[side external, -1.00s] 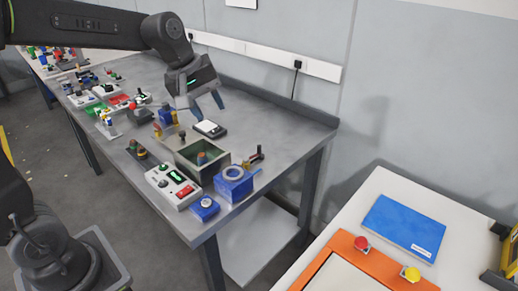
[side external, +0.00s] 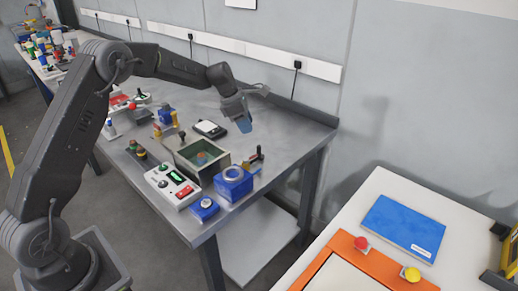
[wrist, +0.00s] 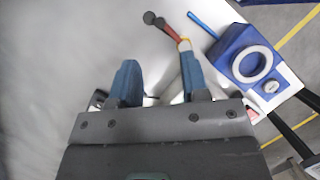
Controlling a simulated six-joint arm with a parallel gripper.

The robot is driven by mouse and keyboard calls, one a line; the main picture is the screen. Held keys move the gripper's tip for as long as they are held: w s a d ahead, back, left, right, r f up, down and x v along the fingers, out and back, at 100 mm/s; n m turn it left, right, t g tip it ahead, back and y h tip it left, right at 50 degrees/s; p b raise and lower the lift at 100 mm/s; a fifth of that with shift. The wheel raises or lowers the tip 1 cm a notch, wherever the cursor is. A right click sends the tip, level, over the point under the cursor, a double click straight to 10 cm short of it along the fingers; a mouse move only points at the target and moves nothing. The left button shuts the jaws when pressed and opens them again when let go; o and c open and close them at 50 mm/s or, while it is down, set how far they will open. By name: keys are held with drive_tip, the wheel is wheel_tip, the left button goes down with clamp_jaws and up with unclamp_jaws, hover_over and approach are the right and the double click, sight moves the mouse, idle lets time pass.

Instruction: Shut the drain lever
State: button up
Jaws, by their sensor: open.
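A small lever (side external: 256,158) with a red-brown arm and dark knobs stands near the right edge of the bench, behind the blue block; it appears to be the drain lever. In the wrist view the lever (wrist: 170,28) lies ahead of the fingertips, nearer the right finger, with a yellow band at its lower end. My gripper (side external: 244,124) hangs above the bench, behind and above the lever, apart from it. In the wrist view my gripper (wrist: 158,78) is open with nothing between its blue fingers. The right finger partly hides the lever's base.
The blue block with a pale ring (side external: 235,183) stands beside the lever; it also shows in the wrist view (wrist: 246,56). The bench's back right is clear.

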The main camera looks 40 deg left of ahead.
sight(258, 146)
drive_tip(key=x, duration=1.1)
drive_tip(key=shift+s, duration=0.1)
drive_tip(key=shift+c, duration=0.2)
drive_tip(key=shift+a+r, duration=0.1)
drive_tip(key=shift+a, duration=0.05)
clamp_jaws()
